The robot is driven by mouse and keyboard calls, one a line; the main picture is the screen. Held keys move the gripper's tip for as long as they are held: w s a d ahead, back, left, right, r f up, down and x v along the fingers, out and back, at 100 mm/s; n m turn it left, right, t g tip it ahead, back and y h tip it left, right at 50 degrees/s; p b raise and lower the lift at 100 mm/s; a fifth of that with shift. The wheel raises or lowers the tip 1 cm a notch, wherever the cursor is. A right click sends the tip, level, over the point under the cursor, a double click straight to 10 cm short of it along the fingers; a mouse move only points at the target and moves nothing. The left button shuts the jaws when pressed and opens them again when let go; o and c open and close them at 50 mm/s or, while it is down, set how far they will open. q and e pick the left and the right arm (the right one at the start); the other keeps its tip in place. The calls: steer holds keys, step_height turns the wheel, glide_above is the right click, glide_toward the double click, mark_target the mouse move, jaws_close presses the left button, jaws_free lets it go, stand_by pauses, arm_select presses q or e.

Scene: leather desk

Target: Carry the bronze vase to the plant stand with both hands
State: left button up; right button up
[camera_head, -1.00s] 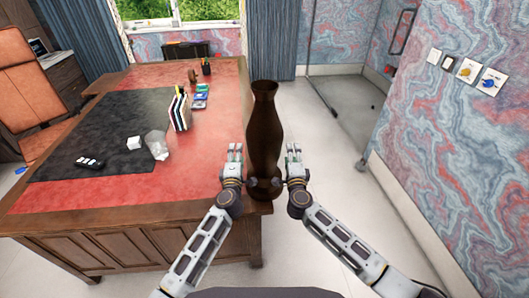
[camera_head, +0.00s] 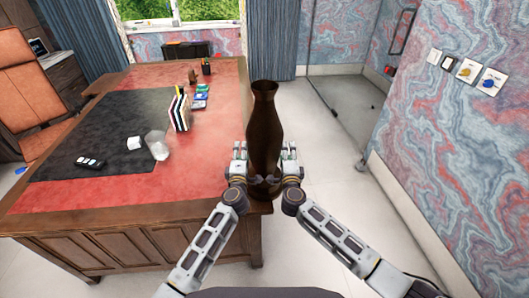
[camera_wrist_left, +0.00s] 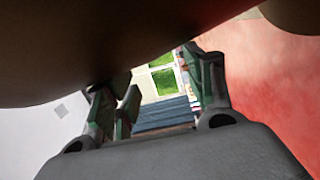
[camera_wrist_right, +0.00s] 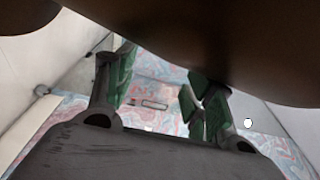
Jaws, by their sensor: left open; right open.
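The tall dark bronze vase (camera_head: 265,130) stands upright at the right edge of the desk in the head view. My left gripper (camera_head: 239,152) is open close against its left side, and my right gripper (camera_head: 288,153) is open close against its right side. The vase's dark body fills the top of the left wrist view (camera_wrist_left: 90,45) and of the right wrist view (camera_wrist_right: 220,40). The open fingers show below it in both; I cannot tell whether they touch it. I cannot make out a plant stand in any view.
The wooden desk (camera_head: 60,205) with its red and black leather top fills the left. Open pale floor (camera_head: 335,230) lies right, up to the marbled wall (camera_head: 460,140).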

arm_select(q)
steer(key=shift+d, duration=0.4)
arm_select(e)
steer(key=shift+a, duration=0.4)
